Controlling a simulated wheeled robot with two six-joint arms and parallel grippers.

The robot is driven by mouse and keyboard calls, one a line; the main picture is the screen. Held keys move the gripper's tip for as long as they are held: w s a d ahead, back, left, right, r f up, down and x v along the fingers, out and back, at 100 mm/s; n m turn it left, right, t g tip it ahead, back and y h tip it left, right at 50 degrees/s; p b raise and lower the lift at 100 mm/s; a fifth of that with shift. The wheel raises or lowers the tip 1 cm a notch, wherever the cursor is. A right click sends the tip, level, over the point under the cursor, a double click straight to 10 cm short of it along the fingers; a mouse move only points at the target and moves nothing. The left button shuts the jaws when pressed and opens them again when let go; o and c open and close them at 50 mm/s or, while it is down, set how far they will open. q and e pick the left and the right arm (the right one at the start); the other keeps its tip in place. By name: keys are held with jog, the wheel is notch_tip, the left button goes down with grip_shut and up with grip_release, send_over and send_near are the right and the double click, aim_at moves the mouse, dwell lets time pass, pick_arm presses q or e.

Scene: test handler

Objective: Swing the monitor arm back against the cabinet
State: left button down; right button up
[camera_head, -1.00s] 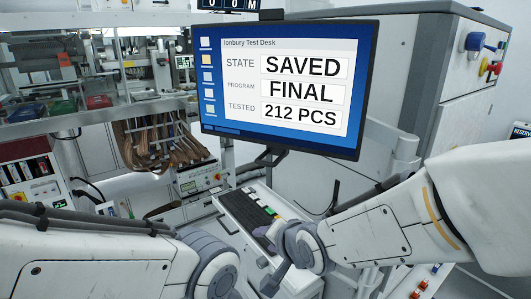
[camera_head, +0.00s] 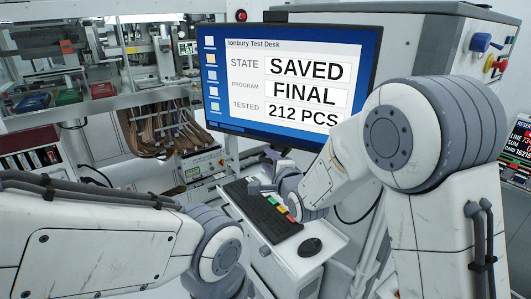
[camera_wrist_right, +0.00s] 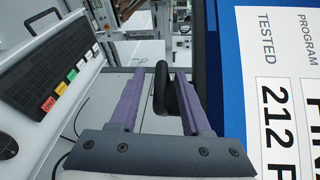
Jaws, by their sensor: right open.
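The monitor (camera_head: 290,85) shows a blue and white screen reading SAVED, FINAL, 212 PCS. It stands in front of the large grey cabinet (camera_head: 420,50), and its support arm is mostly hidden behind my right arm. A black handle (camera_head: 274,153) hangs under the monitor's lower edge. My right gripper (camera_head: 262,180) is below the monitor, partly hidden by its own wrist. In the right wrist view, its purple fingers (camera_wrist_right: 158,76) are open, with the curved black handle (camera_wrist_right: 165,92) between them. Contact cannot be told. My left gripper is out of view.
A keyboard (camera_head: 258,210) with coloured keys and a mouse (camera_head: 310,247) lie on a white shelf (camera_head: 295,265) below the monitor. Test benches with brown cables (camera_head: 155,130) stand at the left. Coloured knobs (camera_head: 490,62) stick out of the cabinet's right side.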

jog(key=shift+x, duration=1.2)
grip_shut()
jog(key=shift+f, duration=0.15)
